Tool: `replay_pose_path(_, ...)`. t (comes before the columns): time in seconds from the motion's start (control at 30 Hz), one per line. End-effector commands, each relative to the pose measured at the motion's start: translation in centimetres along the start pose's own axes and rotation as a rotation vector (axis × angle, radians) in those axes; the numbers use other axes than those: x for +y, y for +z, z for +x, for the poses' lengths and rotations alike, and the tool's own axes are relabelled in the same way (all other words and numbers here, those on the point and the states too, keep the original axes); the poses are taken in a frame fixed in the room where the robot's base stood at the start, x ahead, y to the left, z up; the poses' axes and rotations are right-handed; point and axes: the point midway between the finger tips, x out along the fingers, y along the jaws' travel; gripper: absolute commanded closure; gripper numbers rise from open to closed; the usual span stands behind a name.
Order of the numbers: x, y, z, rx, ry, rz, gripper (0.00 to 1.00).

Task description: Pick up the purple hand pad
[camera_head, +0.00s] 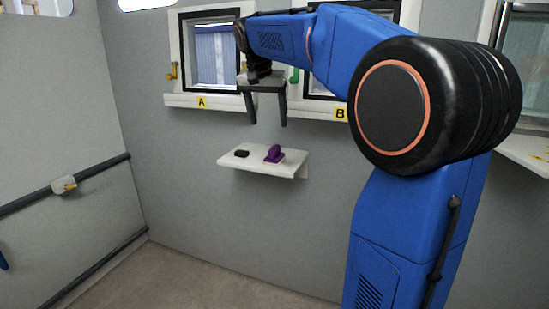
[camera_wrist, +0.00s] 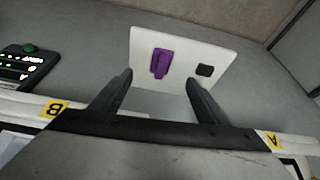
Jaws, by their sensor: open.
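The purple hand pad (camera_head: 274,154) lies on a small white wall shelf (camera_head: 262,168), right of a small black object (camera_head: 241,154). In the wrist view the purple hand pad (camera_wrist: 160,63) shows on the white shelf (camera_wrist: 192,36), seen between and beyond the fingertips, nearer the left finger. My gripper (camera_head: 267,123) is open and empty, its two dark fingers pointing down above the shelf, in front of the wall between windows A and B. It also shows in the wrist view (camera_wrist: 160,78). It is apart from the pad, and nothing hides the pad.
The black object also shows in the wrist view (camera_wrist: 205,70). Window sills labelled A (camera_head: 202,102) and B (camera_head: 341,114) stick out above the shelf. A dark panel with green lights (camera_wrist: 28,65) is at the wrist view's left. Dark rails (camera_head: 100,170) run along the left wall. The floor (camera_head: 200,280) below is clear.

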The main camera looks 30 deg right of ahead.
Motion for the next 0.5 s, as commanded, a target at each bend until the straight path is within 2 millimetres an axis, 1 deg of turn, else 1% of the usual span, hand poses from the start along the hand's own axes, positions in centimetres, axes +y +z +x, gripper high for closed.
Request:
replay_pose_path(0.03, -0.4, -1.1, 0.1, 0.002, 0.008, 0.021, 0.31)
replay_pose_path(0.1, -0.7, -2.0, 0.1, 0.004, 0.017, 0.045, 0.31)
replay_pose_path(0.27, -1.0, -3.0, 0.5, 0.007, 0.027, 0.070, 0.31)
replay_pose_path(0.37, -0.9, -3.0, 1.6, 0.006, 0.029, 0.072, 0.31)
replay_pose_path(0.5, -0.8, -2.9, 4.0, 0.005, 0.028, 0.071, 0.31)
